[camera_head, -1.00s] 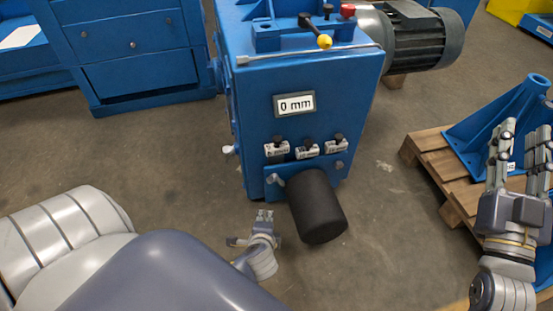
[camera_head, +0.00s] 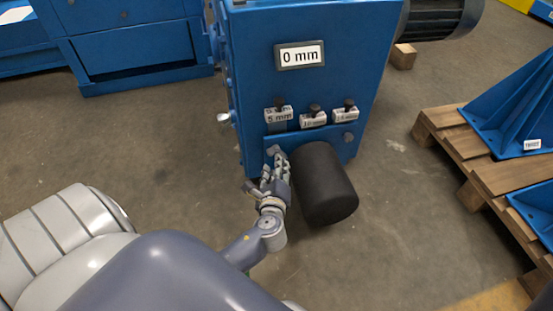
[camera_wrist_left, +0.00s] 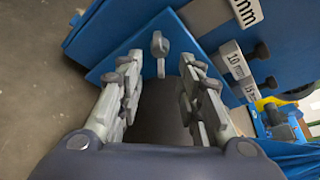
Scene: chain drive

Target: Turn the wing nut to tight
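The grey wing nut (camera_wrist_left: 159,46) sits on the blue lower plate of the machine, left of a black cylinder (camera_head: 324,184). In the head view the wing nut (camera_head: 274,150) shows just beyond my left fingertips. My left gripper (camera_head: 275,168) is low in front of the plate, beside the cylinder. In the left wrist view my left gripper (camera_wrist_left: 160,62) is open, its two fingers apart. The wing nut shows in the gap between the fingertips, and I see no contact. My right gripper is out of view.
The blue machine front (camera_head: 310,90) carries a 0 mm display (camera_head: 300,55) and several tagged knobs, including one marked 5 mm (camera_head: 278,114). Another light wing-shaped part (camera_head: 223,117) is on its left side. A wooden pallet (camera_head: 500,180) stands right. Floor is clear between.

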